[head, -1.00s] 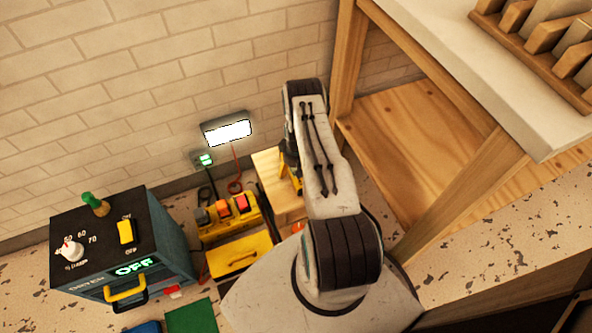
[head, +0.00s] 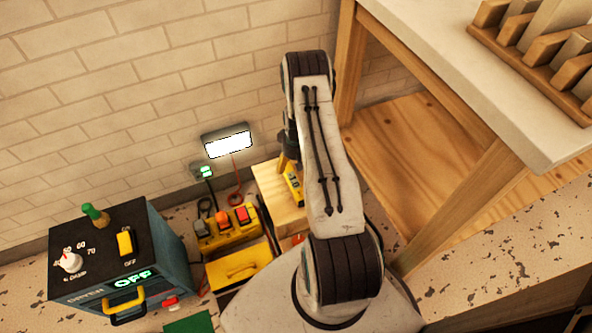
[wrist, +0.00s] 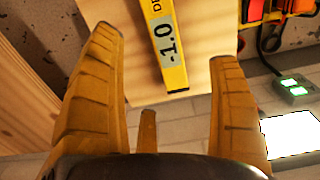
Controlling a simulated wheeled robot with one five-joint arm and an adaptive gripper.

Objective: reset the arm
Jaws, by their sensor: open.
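My gripper (wrist: 165,95) is open in the wrist view, with its yellow fingers spread wide and nothing between them. A yellow tool with a "-1.0" label (wrist: 169,45) lies on a light wooden surface beyond the fingertips, apart from them. In the head view my arm rises from the base and folds over at the top. The fingers are mostly hidden behind the arm in the head view.
A dark dryer box (head: 120,255) with a green OFF display stands at the left. A yellow case (head: 240,270) and a yellow charger (head: 228,228) sit on the floor beside it. A wooden table (head: 420,60) with a rack of wooden slats (head: 540,40) stands at the right.

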